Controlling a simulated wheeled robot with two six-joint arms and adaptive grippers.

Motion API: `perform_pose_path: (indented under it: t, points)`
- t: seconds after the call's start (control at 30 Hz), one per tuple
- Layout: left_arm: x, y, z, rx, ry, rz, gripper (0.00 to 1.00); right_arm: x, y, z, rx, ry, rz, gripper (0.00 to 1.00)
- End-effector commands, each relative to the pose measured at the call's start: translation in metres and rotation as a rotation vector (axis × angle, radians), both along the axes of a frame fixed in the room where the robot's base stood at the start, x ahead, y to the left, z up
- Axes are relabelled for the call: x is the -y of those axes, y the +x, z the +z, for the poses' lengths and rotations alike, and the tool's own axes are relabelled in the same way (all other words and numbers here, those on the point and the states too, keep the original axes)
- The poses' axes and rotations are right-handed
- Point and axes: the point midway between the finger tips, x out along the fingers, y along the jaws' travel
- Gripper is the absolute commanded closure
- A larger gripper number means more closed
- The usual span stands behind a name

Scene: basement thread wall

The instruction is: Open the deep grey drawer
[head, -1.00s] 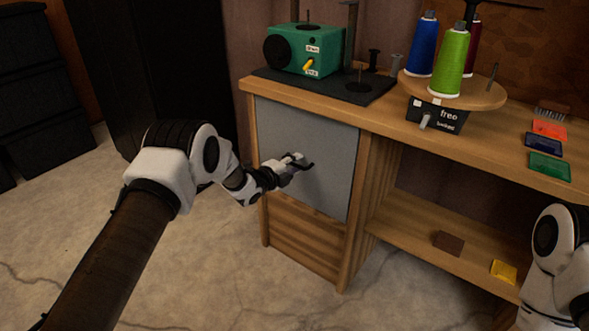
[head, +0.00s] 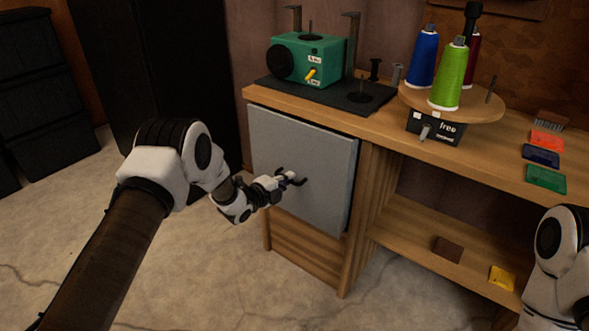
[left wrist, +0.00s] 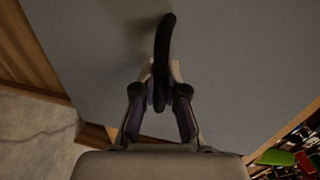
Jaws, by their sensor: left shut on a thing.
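The deep grey drawer (head: 308,158) is in the left part of the wooden bench. Its front stands a little proud of the frame, and a grey side edge shows at its right. My left gripper (head: 289,177) is at the drawer front, shut on the dark handle (head: 300,180). In the left wrist view the dark curved handle (left wrist: 163,62) runs between the fingers of my left gripper (left wrist: 160,100), with the grey front behind it. Part of my right arm shows at the lower right of the head view; its gripper is out of the picture.
A green box machine (head: 308,58) stands on a dark mat above the drawer. Thread cones (head: 449,76) stand on a round wooden turntable (head: 480,106). A lower shelf (head: 415,235) holds small blocks. The floor (head: 205,275) before the drawer is clear.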

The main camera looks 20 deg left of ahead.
Motion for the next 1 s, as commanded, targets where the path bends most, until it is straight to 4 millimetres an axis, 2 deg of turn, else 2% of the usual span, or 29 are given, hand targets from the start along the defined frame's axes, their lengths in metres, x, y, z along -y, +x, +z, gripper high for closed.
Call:
perform_pose_path:
  t: [0.03, 0.2, 0.4, 0.6, 0.8, 1.0]
  points:
    - [-0.005, -0.011, 0.006, -0.007, -0.002, 0.003, 1.0, 0.0, 0.0, 0.014, 0.0, 0.0, 0.0, 0.6]
    - [-0.02, -0.052, 0.007, -0.008, -0.002, 0.004, 1.0, 0.0, 0.0, 0.04, 0.0, 0.0, 0.0, 0.6]
    - [-0.038, -0.101, 0.006, -0.007, -0.002, 0.004, 1.0, 0.0, 0.0, 0.068, 0.0, 0.0, 0.0, 0.6]
    - [-0.051, -0.141, 0.004, -0.005, -0.002, 0.003, 1.0, 0.0, 0.0, 0.088, 0.0, 0.0, 0.0, 0.6]
    - [-0.059, -0.164, 0.002, -0.003, -0.001, 0.0, 1.0, 0.0, 0.0, 0.099, 0.0, 0.0, 0.0, 0.6]
    - [-0.063, -0.172, 0.001, 0.0, 0.0, 0.001, 1.0, 0.0, 0.0, 0.102, 0.0, 0.0, 0.0, 0.6]
